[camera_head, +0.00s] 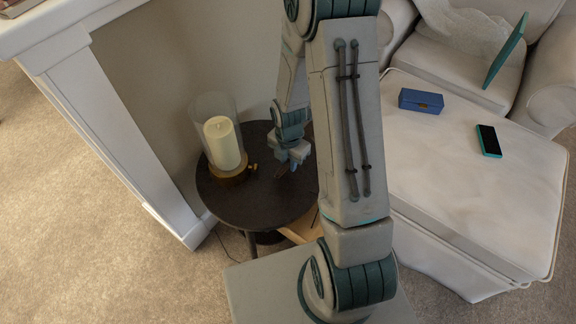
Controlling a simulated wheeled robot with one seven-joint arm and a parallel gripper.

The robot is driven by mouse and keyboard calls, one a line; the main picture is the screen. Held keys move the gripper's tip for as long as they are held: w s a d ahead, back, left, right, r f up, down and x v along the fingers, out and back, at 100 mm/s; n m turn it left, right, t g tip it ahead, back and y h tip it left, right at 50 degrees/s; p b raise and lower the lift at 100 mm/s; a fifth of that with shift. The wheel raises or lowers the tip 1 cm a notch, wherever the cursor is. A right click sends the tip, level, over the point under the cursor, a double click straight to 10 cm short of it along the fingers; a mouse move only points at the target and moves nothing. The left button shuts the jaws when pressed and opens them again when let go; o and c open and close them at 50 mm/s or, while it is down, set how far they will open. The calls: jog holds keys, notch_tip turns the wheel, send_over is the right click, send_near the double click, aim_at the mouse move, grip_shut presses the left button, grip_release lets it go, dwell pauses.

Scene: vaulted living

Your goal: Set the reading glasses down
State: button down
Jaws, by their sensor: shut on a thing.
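My gripper (292,166) is low over the dark round side table (246,205), near its right side. It is shut on a small thin dark thing (282,172), which looks like the reading glasses. The glasses are very small here and partly hidden by the fingers. I cannot tell whether they touch the tabletop.
A candle in a glass cylinder (221,143) on a wooden base stands on the table, left of my gripper. The table's front is clear. A white ottoman (470,215) at right holds a blue box (421,101) and a phone (489,141). A white mantel leg (125,140) stands left.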

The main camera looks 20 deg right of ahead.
jog(key=shift+f, duration=1)
jog(key=shift+f+b, duration=0.25)
jog(key=shift+b, duration=0.05)
jog(key=c, duration=1.3)
grip_release()
jog(key=shift+r, duration=0.1)
jog(key=shift+o, duration=0.2)
jog(key=shift+r, duration=0.15)
